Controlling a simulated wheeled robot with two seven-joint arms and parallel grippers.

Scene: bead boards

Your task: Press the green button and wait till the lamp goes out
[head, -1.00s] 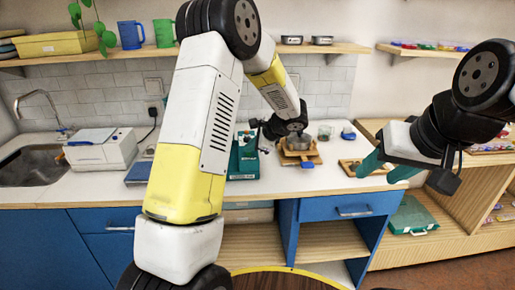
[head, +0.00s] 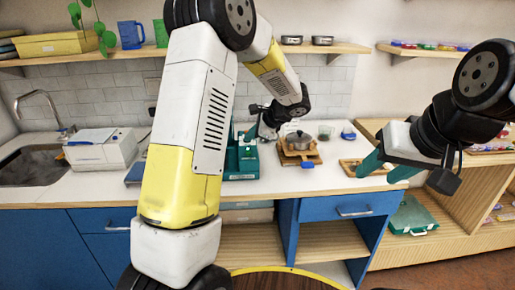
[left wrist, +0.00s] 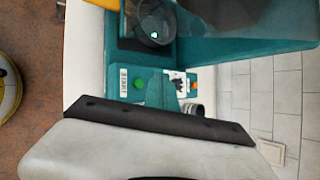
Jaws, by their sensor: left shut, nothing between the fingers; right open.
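A teal machine (head: 243,163) stands on the white counter and also fills the top of the left wrist view (left wrist: 240,50). The green button (left wrist: 138,84) sits on its panel beside a white START label (left wrist: 123,79). A small orange spot (left wrist: 194,85), possibly the lamp, shows farther right on the panel; I cannot tell if it is lit. My left gripper (left wrist: 158,78) is shut and empty, its teal fingers over the panel just right of the button, with contact unclear. In the head view it is at the machine (head: 250,134). My right gripper (head: 372,172) is open and empty.
A pot (head: 299,140) stands on a wooden board right of the machine. A wooden tray (head: 350,167) lies farther right, near my right gripper. A white appliance (head: 100,148) and the sink (head: 30,165) are on the left. A shelf (head: 340,47) runs above.

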